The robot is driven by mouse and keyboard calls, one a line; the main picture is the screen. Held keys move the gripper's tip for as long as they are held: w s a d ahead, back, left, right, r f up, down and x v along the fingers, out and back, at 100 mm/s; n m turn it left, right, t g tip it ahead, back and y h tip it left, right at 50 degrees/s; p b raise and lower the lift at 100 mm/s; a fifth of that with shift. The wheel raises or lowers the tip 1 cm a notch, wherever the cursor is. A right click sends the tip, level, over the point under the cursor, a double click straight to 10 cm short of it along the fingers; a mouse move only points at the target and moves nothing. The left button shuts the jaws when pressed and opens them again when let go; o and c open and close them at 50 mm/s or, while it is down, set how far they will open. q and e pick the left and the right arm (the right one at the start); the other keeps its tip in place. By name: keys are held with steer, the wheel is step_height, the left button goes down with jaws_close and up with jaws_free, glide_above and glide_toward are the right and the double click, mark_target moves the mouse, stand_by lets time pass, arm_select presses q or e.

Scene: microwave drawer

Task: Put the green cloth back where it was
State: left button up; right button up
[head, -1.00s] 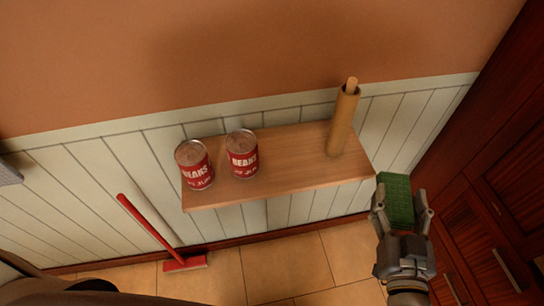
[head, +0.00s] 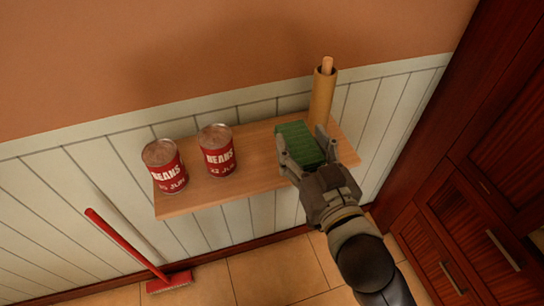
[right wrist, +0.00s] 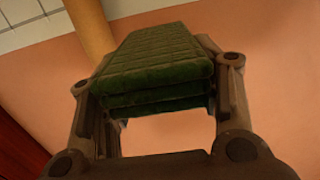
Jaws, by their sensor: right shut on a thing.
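The green cloth (head: 299,143) is a folded, layered block. My right gripper (head: 303,160) is shut on it, one finger on each side. In the head view the cloth shows over the right part of the wooden shelf (head: 258,172), just left of the rolling-pin-like upright tube. I cannot tell whether it touches the shelf. In the right wrist view the cloth (right wrist: 157,65) sits between the two fingers (right wrist: 157,100), its folded layers facing the camera. My left gripper is not in view.
The brown tube (head: 321,97) stands at the shelf's right back, close to the cloth. A red broom (head: 130,245) leans below left. Dark red cabinets (head: 470,200) stand at the right.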

steer(key=w+a, duration=0.1)
steer(key=w+a+f, duration=0.1)
steer(key=w, duration=0.1)
steer(key=w+a+f, duration=0.1)
steer(key=w, duration=0.1)
steer(key=shift+f+p, duration=0.2)
steer(key=shift+p, duration=0.15)
glide_above(272, 159)
steer(key=f, duration=0.4)
steer(key=shift+s+d+f, duration=0.3)
steer(key=shift+s+f, duration=0.1)
steer(key=shift+w+a+f, duration=0.3)
steer(key=shift+w+f, duration=0.2)
steer(key=shift+f, duration=1.7)
steer(key=shift+f+b, duration=0.15)
steer(key=shift+b, duration=0.15)
steer(key=o, duration=0.9)
steer(key=shift+c, duration=0.2)
